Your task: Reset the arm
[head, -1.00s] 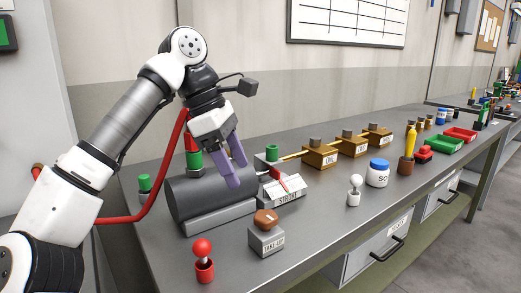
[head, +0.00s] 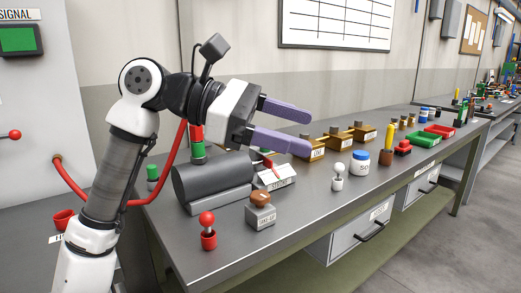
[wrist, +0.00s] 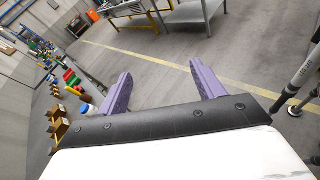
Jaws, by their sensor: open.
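My arm is raised and bent above the near left part of the grey workbench (head: 290,235). My gripper (head: 290,125) has two purple fingers pointing right in the head view, held above the bench. The fingers are spread apart with nothing between them. In the wrist view the gripper (wrist: 160,85) also shows open, with floor and distant benches beyond its fingertips.
Below my arm are a dark grey cylinder (head: 212,178), a STROKE block (head: 274,178), a TAKE-UP block (head: 260,213) and a red-knobbed lever (head: 208,232). Brass blocks (head: 337,141) and a blue-lidded jar (head: 359,163) stand farther along. A red hose (head: 70,182) runs behind my arm.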

